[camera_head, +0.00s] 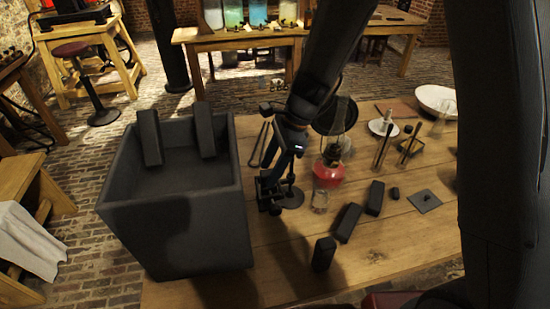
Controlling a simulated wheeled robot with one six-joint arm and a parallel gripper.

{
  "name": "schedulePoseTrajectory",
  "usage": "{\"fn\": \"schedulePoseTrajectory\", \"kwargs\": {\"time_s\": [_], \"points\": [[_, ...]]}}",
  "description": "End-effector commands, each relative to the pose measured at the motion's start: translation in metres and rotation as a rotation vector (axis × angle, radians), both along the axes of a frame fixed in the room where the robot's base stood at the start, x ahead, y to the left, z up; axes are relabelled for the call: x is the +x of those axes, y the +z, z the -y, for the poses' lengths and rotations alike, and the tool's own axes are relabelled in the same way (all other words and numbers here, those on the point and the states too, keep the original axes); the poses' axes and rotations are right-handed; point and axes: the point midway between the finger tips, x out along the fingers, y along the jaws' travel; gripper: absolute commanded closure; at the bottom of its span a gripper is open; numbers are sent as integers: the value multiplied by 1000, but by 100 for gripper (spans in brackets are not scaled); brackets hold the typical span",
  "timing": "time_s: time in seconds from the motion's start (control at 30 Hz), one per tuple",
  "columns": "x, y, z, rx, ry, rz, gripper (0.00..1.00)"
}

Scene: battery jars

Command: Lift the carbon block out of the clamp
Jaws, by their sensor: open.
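My gripper (270,195) is open and hangs low over the wooden table, just right of a large dark grey box. A round dark base (291,198) shows beside its jaws. I cannot make out the clamp or a block in it; my gripper and arm cover that spot. Three dark blocks lie or stand on the table: one stands upright near the front (324,254), one lies behind it (347,222), and another lies further right (375,198). Two more dark blocks rest at the box's far side, one left (149,137) and one right (204,130).
The deep grey box (185,225) stands left of my gripper. Right of it are a red vessel (328,173) and a small clear glass (319,201), both close. A thin square plate (425,201) lies further right.

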Motion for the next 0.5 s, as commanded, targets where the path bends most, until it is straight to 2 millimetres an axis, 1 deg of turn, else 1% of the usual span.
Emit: {"fn": "schedulePoseTrajectory", "kwargs": {"time_s": [0.1,0.33,0.47,0.5], "points": [[0,-3,-1,0,-1,0,53],[0,-4,-1,0,0,1,53],[0,-4,-1,0,0,1,75],[0,-4,-1,0,0,1,82]]}}
